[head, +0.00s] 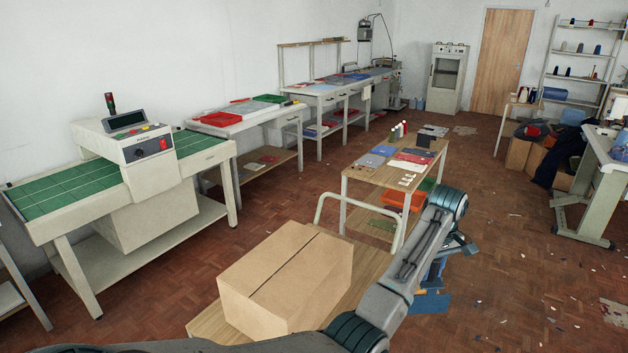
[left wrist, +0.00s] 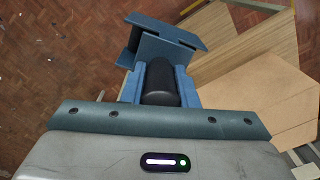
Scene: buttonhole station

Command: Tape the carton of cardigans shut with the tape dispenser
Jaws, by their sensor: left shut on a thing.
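The carton (head: 285,275) is a plain brown box on a wooden cart deck. Its top flaps lie closed, with a dark seam between them and no tape visible on it. It also shows at the right of the left wrist view (left wrist: 265,100). My left gripper (left wrist: 162,88) is shut on the black handle of the blue tape dispenser (left wrist: 175,40), whose body projects beyond the fingers. In the head view the dispenser (head: 430,304) hangs low, to the right of the carton and apart from it, partly hidden by my arm. My right gripper is out of view.
The cart's pale handle (head: 360,197) rises behind the carton. Close behind it stands a small wooden table (head: 352,172) with cloth pieces and spools. A green-topped machine table (head: 70,190) stands at left. Open parquet floor lies to the right.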

